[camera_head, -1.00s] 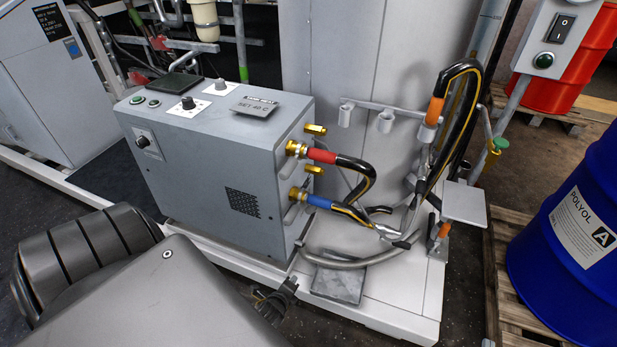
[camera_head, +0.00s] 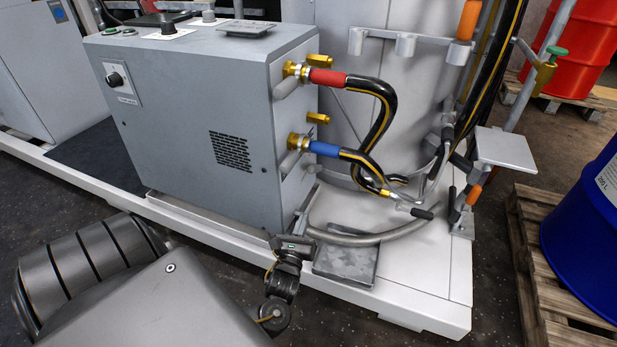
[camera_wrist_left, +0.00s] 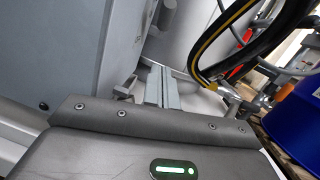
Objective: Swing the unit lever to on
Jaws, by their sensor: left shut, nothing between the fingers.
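The grey unit (camera_head: 215,120) stands on a white base plate. A black rotary handle (camera_head: 117,80) sits on a plate on its left face; its label is too small to read. I cannot tell which of these is the unit lever. My left gripper (camera_head: 300,226) is low beside the unit's right bottom corner, below the lower fitting. Its fingers (camera_wrist_left: 161,88) are together and empty in the left wrist view. My right gripper is out of view.
A grey pad (camera_head: 346,262) lies on the white base beside my left gripper. A grey hose (camera_head: 365,238) curves above it. A blue drum (camera_head: 590,225) on a pallet stands at the right, a red drum (camera_head: 580,45) behind.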

